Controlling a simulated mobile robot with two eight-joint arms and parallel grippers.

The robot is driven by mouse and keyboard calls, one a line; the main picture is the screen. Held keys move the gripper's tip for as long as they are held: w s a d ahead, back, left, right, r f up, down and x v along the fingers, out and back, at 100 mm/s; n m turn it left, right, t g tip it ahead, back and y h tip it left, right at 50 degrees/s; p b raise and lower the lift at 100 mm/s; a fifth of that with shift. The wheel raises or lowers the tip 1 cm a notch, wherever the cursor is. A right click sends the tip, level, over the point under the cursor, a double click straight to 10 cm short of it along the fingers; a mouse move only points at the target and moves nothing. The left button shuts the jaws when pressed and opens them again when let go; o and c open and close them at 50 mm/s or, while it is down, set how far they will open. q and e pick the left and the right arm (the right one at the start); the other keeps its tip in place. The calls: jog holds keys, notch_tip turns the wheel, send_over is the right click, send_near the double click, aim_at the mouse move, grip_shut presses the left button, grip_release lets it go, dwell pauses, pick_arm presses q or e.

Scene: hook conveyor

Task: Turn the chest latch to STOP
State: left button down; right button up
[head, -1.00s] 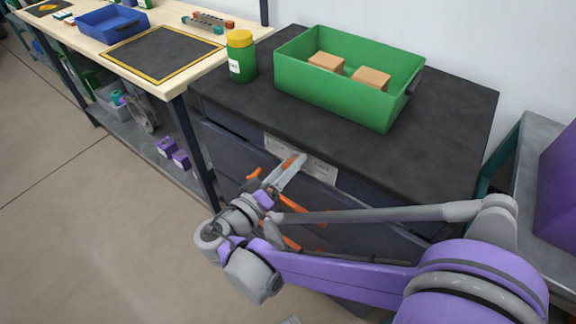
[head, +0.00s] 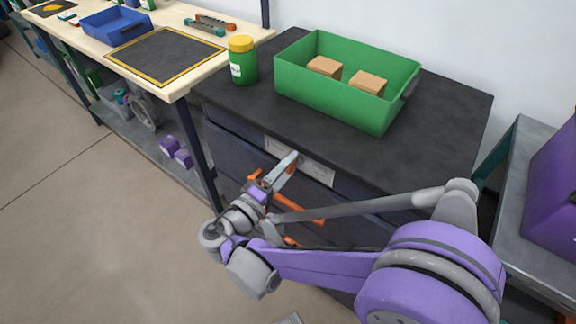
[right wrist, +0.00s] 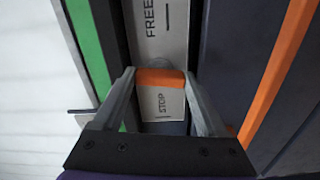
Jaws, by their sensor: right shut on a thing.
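The chest (head: 350,150) is dark with a black top, and a pale label plate (head: 318,172) is on its front. My right gripper (head: 287,163) is at this plate. In the right wrist view its two fingers (right wrist: 163,95) are on either side of the orange latch (right wrist: 160,77), shut on it. The latch lies at the upper edge of the STOP label (right wrist: 163,103). The FREE label (right wrist: 152,20) is above it in that view. The latch's pivot is mostly hidden. My left gripper is not in view.
A green bin (head: 330,97) with two tan boxes and a green jar (head: 243,62) with a yellow lid stand on the chest. Orange handles (head: 300,210) stick out below the plate. A wooden workbench (head: 190,75) is at left, a grey table (head: 530,180) at right.

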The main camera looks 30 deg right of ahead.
jog(key=shift+n, duration=0.8)
jog(key=o, duration=1.1)
